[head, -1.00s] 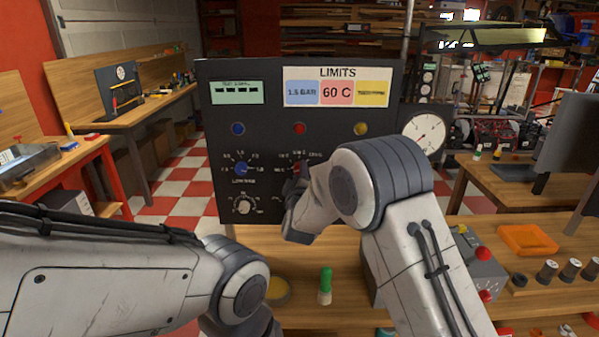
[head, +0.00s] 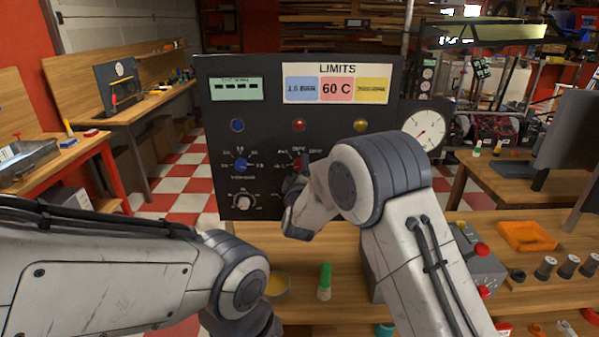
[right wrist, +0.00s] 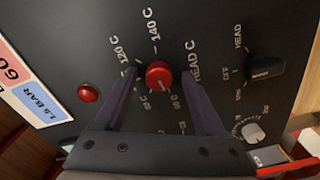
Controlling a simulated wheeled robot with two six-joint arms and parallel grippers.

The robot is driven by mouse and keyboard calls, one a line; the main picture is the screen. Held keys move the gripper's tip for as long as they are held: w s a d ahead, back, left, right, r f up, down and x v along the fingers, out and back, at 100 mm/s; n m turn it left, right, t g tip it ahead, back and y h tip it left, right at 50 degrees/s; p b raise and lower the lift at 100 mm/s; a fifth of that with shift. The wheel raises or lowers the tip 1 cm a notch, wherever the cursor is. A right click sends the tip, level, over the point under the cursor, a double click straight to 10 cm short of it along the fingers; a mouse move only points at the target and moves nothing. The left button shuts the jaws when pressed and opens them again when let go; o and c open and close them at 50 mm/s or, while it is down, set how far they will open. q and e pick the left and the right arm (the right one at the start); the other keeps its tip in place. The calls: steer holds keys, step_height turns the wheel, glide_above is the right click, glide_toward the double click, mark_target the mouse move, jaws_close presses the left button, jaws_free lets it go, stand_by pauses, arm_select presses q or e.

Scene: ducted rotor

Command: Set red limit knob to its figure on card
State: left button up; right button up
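The red limit knob (right wrist: 159,75) is on the dark panel (right wrist: 215,40), with figures such as 120 C and 140 C around it. My right gripper (right wrist: 160,71) is open, with one finger on each side of the knob and visible gaps between. I cannot tell the knob's exact setting. In the head view the red knob (head: 298,164) shows partly behind my right gripper (head: 297,182). The LIMITS card (head: 337,71) has a red field (head: 336,89) reading 60 C. My left arm enters from the left; its gripper is out of view.
A blue knob (head: 240,164) and a pale knob (head: 244,202) are left of the red one. A black knob (right wrist: 266,68) shows in the wrist view. A round gauge (head: 424,130) is at the panel's right. A green-topped bottle (head: 325,281) stands on the bench.

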steer(key=s+b, duration=0.2)
steer(key=s, duration=0.8)
steer(key=shift+s+b, duration=0.25)
steer(key=shift+b, duration=0.05)
steer(key=s+d+f+m+g+y, duration=0.1)
steer(key=s+d+f+m+g, duration=0.65)
steer(key=d+f, duration=0.2)
steer(key=s+d+f+m+g+h, duration=0.1)
steer(key=s+d+f+m+g, duration=0.2)
steer(key=s, duration=0.5)
steer(key=s+d+f+m+g, duration=0.25)
steer(key=s+d+g, duration=0.3)
steer(key=s, duration=0.35)
steer(key=s+a+r+n+g, duration=0.1)
steer(key=s+a+r+n, duration=0.2)
steer(key=s+a, duration=0.3)
steer(key=s+a+r+n+g+y, duration=0.1)
steer(key=s+a+r+n, duration=0.2)
steer(key=s+a, duration=0.4)
steer(key=shift+s+a+r+n, duration=0.25)
steer(key=shift+s+n, duration=0.25)
steer(key=shift+s, duration=0.1)
